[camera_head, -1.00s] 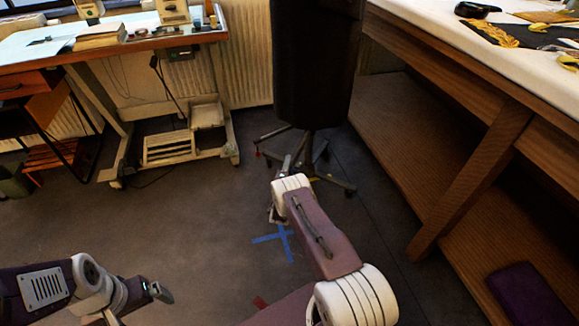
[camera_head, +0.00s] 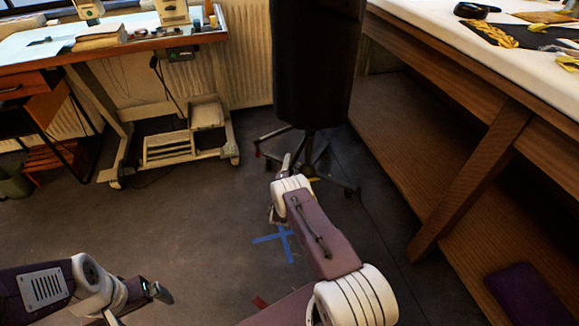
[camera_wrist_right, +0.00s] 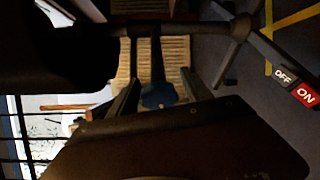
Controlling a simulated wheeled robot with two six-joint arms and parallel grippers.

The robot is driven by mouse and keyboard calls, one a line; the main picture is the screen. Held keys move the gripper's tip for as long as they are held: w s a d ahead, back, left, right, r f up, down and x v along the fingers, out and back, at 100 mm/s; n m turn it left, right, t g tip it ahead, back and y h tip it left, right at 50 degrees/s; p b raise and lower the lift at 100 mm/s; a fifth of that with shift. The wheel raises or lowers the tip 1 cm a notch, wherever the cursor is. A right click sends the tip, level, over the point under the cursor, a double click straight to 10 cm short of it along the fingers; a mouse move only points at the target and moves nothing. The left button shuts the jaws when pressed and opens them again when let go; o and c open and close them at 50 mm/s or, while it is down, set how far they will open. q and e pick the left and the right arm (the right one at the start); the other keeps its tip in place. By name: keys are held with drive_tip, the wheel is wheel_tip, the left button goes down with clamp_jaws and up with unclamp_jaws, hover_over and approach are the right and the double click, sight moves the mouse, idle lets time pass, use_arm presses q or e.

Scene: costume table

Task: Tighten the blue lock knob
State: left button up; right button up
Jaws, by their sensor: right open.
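The blue lock knob (camera_wrist_right: 158,95) shows in the right wrist view, low on the pole of the dark dress form's stand. My right gripper (camera_wrist_right: 160,84) is open, with one finger on each side of the knob; I cannot tell whether either finger touches it. In the head view the dark form (camera_head: 315,65) stands on a legged base beyond my right arm, and the knob is hidden. My left gripper (camera_head: 160,293) hangs at the lower left, away from the stand; its jaw gap is unclear.
The stand's leg carries a red and black ON/OFF caster lock (camera_wrist_right: 295,88). A wooden table (camera_head: 490,115) with a lower shelf stands close on the right. A wheeled desk (camera_head: 120,48) is at the back left.

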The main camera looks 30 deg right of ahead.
drive_tip(key=p+v, duration=0.4)
drive_tip(key=v, duration=0.5)
drive_tip(key=shift+p, duration=0.4)
drive_tip(key=shift+w, duration=0.1)
